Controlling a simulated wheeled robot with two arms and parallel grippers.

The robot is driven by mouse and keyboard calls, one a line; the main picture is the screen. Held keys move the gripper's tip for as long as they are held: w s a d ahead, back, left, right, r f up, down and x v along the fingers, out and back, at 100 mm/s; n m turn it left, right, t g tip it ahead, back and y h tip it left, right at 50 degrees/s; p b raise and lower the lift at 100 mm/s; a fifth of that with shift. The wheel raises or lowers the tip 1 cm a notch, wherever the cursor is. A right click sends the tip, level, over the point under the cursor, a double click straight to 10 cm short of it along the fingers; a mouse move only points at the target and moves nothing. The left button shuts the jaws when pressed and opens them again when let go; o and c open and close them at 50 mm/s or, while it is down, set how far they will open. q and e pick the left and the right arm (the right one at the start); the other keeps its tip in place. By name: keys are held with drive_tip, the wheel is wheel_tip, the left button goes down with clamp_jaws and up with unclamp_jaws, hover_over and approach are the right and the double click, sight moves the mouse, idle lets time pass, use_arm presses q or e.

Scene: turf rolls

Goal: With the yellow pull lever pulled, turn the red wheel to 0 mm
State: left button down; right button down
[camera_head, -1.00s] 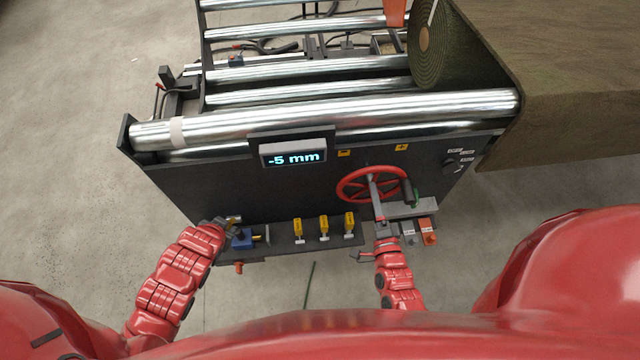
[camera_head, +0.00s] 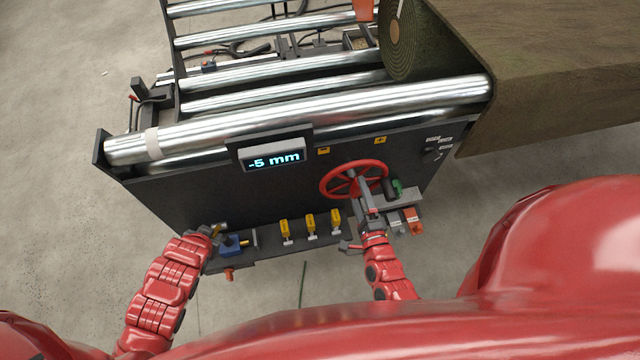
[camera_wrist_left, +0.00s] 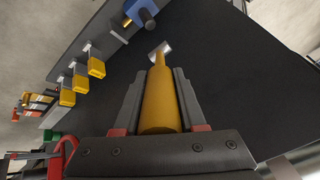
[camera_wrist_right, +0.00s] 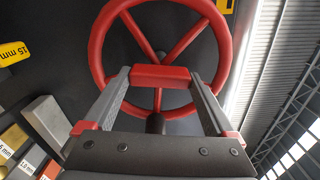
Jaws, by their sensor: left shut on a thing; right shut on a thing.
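The yellow pull lever (camera_wrist_left: 160,100) stands out from the dark front panel in the left wrist view. My left gripper (camera_wrist_left: 162,82) is shut on it, one finger on each side; in the head view this gripper (camera_head: 218,230) is at the panel's lower left. The red wheel (camera_head: 332,192) is on the right part of the panel. The display (camera_head: 273,157) reads -5 mm.
A blue block (camera_head: 231,247) is beside my left gripper. Grey and orange blocks (camera_head: 411,217) lie right of my right gripper. Steel rollers (camera_head: 300,112) and a turf roll (camera_head: 400,45) are above the panel.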

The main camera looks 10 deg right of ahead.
drive_tip(key=shift+d+r, duration=0.15)
unclamp_jaws()
drive_tip(key=s, duration=1.2)
drive_tip(key=shift+a, duration=0.2)
drive_tip(key=shift+s, duration=0.15)
drive_tip(key=s, duration=0.4)
drive_tip(key=shift+s, duration=0.4)
drive_tip(key=shift+w+d+r+p, duration=0.1)
drive_tip(key=shift+d+r+p, duration=0.05)
drive_tip(key=shift+r+p, duration=0.15)
idle(1.2)
